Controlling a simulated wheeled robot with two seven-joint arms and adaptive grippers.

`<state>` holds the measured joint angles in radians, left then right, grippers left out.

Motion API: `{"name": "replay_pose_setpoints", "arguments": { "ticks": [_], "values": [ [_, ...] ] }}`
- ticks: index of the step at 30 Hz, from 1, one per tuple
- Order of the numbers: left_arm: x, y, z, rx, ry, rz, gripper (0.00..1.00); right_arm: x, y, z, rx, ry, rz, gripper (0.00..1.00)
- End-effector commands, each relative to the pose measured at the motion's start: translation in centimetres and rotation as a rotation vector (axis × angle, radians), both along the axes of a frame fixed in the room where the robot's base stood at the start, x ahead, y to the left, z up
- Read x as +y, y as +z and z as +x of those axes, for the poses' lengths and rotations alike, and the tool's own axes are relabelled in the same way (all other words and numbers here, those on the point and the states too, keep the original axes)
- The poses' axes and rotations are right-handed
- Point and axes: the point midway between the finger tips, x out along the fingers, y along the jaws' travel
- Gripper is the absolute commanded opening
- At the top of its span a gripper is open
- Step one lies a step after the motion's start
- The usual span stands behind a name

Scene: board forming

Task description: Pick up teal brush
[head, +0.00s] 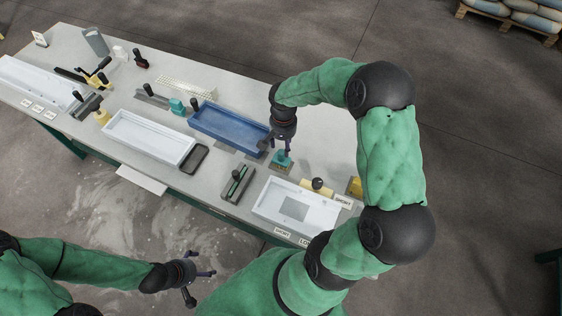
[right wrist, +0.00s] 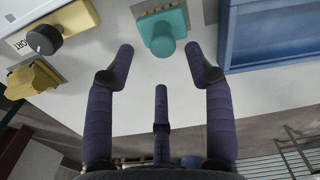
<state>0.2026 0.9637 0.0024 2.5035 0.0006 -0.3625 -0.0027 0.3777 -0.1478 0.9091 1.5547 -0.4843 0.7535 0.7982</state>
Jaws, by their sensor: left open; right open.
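The teal brush (head: 282,159) stands on the table near the right end of the blue tray. In the right wrist view its teal handle (right wrist: 163,40) points up from a wider teal base, just beyond the fingertips. My right gripper (head: 278,148) is open and empty above the brush, and its fingers (right wrist: 158,55) spread to either side of the handle without visible contact. My left gripper (head: 205,273) is open and empty, out over the floor in front of the table.
The blue tray (head: 203,121) lies left of the brush. A white tray (head: 262,207) and a yellow block with a black knob (head: 317,187) are nearer the front right. Another white tray (head: 124,141) is further left.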

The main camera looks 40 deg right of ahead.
Motion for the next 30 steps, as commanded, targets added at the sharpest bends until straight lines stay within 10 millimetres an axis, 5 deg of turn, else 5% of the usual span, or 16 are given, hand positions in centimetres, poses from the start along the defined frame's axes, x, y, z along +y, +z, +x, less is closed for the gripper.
{"name": "replay_pose_setpoints", "arguments": {
  "ticks": [15,23,28,30],
  "values": [
    [0.0,-0.5,0.0,0.000,0.000,0.000,0.88,0.5,-5.1,0.2,0.001,0.001,0.001,0.54],
    [0.0,-0.5,0.0,0.000,0.000,0.000,0.88,0.5,-5.4,0.3,-0.001,0.001,0.000,0.54],
    [0.0,-0.5,0.0,0.000,0.000,0.000,0.88,0.5,-5.4,0.3,-0.001,0.001,0.000,0.06],
    [0.0,-0.5,0.0,0.000,0.000,0.000,0.88,0.5,-5.4,0.3,-0.001,0.001,0.000,0.00]
  ]
}}
